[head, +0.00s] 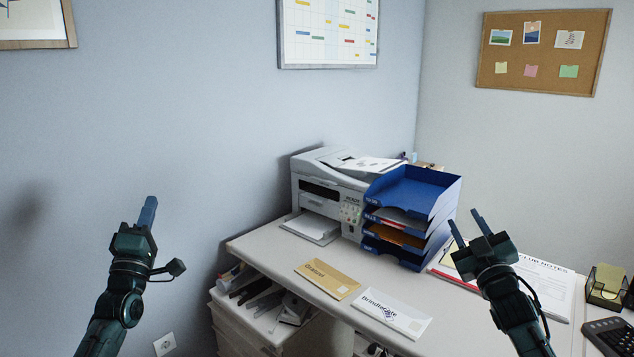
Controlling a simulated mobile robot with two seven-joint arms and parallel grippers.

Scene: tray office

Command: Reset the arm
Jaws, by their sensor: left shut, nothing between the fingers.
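My left gripper (148,211) is at the left, in front of the bare wall and clear of the desk. Its fingers are together and hold nothing.
A drawer unit (235,325) stands below left. The left side is free.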

